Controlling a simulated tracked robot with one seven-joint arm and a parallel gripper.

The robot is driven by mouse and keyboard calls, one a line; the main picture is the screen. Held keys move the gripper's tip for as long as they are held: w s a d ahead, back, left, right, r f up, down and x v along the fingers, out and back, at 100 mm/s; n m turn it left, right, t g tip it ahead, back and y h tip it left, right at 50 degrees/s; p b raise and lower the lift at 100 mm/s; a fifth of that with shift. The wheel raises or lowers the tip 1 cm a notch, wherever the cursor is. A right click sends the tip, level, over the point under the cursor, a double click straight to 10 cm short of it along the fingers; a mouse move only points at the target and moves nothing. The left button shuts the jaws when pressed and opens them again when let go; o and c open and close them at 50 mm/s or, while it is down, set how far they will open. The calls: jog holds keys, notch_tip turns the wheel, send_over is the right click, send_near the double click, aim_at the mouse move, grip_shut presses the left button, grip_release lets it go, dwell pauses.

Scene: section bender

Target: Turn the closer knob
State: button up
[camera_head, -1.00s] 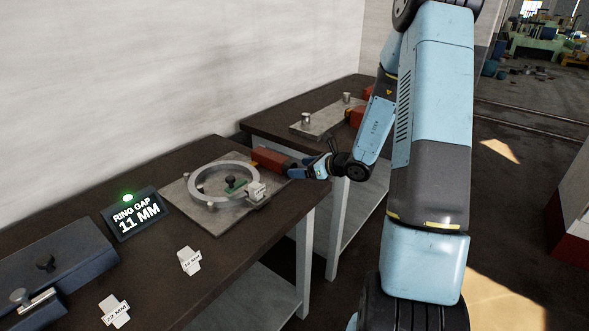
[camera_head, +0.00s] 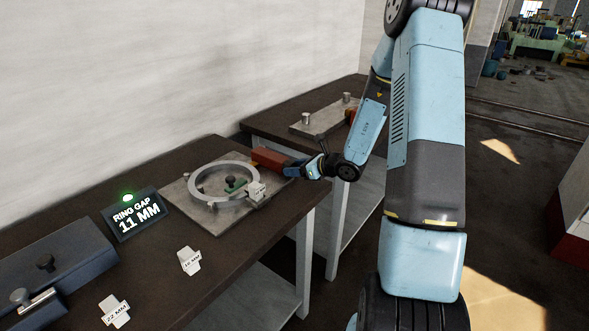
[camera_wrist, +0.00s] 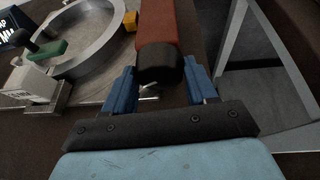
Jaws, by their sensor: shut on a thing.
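The closer is a red block (camera_head: 271,159) at the right edge of the ring fixture plate. Its dark knob (camera_wrist: 160,65) faces me in the wrist view. My gripper (camera_wrist: 160,85) has one blue finger on each side of the knob and is shut on it. In the head view my gripper (camera_head: 299,168) is at the closer's right end, and the knob is mostly hidden there. A grey metal ring (camera_head: 195,185) lies on the plate beside the closer. The display (camera_head: 137,217) reads RING GAP 11 MM, with a green lamp lit above it.
A white gauge block (camera_head: 257,191) stands at the ring's right front, beside a green clamp (camera_head: 236,185). Gauges marked 18 MM (camera_head: 190,261) and 22 MM (camera_head: 115,311) lie nearer. A blue fixture (camera_head: 62,262) is at left. A second table (camera_head: 270,118) stands behind.

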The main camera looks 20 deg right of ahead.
jog(key=c, duration=0.4)
jog(key=shift+o, duration=0.2)
jog(key=shift+s+a+n+h, duration=0.1)
jog(key=shift+n+h, duration=0.2)
jog(key=shift+n, duration=0.3)
jog(key=o, duration=1.1)
jog(key=shift+c, duration=0.2)
jog(key=shift+t, duration=0.3)
jog(key=v, duration=1.3)
jog(key=shift+s+d, duration=0.25)
jog(key=shift+r, duration=0.15)
